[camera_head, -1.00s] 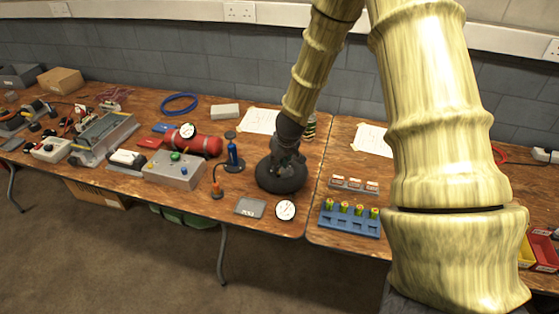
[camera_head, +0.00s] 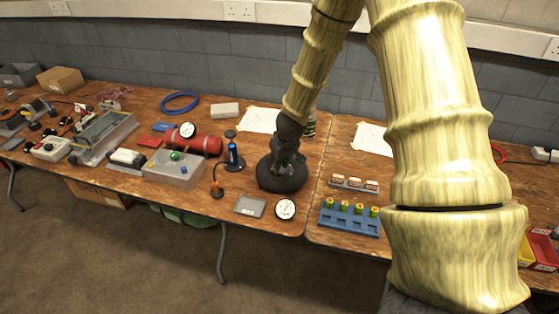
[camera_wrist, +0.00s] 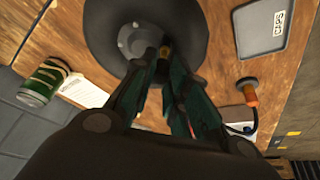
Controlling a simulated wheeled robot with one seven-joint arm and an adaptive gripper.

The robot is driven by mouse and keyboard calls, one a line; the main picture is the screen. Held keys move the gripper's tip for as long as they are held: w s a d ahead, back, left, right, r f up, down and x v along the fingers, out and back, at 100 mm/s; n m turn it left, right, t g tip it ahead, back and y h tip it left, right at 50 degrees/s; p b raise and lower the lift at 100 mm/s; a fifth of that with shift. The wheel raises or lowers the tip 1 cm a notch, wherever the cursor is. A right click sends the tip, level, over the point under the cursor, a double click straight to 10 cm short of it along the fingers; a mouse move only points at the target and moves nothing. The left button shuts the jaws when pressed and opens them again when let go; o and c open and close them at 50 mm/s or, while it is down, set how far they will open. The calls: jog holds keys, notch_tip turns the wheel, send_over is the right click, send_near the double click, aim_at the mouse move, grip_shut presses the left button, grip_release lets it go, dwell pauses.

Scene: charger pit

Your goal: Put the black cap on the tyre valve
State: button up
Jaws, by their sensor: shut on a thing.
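The black tyre (camera_head: 283,184) lies flat on the wooden bench, and it fills the top middle of the wrist view (camera_wrist: 210,35) around a grey hub (camera_wrist: 127,42). My gripper (camera_head: 288,160) is over the tyre, pointing down. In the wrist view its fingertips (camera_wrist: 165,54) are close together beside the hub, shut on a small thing. A brassy bit of the tyre valve (camera_wrist: 165,49) shows between the tips. The black cap is mostly hidden by the fingers. I cannot tell whether it touches the valve.
A grey tray marked CAPS (camera_wrist: 262,34) and a round dial gauge (camera_head: 285,208) lie in front of the tyre. An orange-tipped tool (camera_wrist: 245,92) stands beside it. A can (camera_wrist: 43,82) and paper (camera_wrist: 85,92) are behind. A blue battery rack (camera_head: 347,218) is to the right.

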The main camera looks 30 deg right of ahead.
jog(key=shift+f+b, duration=0.75)
jog(key=shift+f, duration=0.45)
jog(key=o, duration=0.8)
jog(key=v, duration=1.2)
dwell(0.8)
